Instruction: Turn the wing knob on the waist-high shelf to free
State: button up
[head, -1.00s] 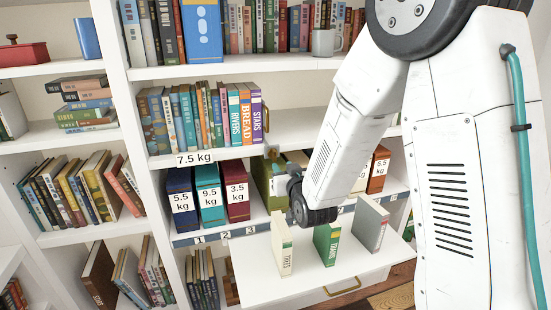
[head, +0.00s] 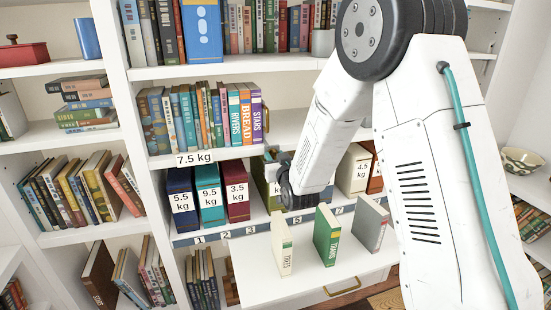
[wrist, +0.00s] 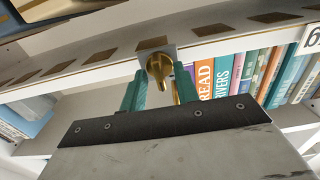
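The brass wing knob (wrist: 158,68) sits on a pale square plate on the white shelf edge in the wrist view. My gripper (wrist: 160,80) has its two teal fingers apart, one on each side of the knob. The fingertips reach close to the shelf edge, and I cannot tell whether either finger touches the knob. In the head view my wrist (head: 288,188) is below the shelf with the 7.5 kg label, and my arm hides much of that area. I cannot make out the knob there.
Books with BREAD (head: 246,114) and RIVERS on their spines stand on the shelf by my gripper. A bowl (head: 522,160) stands far right.

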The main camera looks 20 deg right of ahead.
grip_shut()
jog(key=shift+m, duration=0.3)
jog(key=shift+d+f+m, duration=0.1)
jog(key=shift+f+m, duration=0.05)
jog(key=shift+m, duration=4.15)
jog(key=shift+d+f+m, duration=0.1)
jog(key=shift+m, duration=4.2)
grip_release()
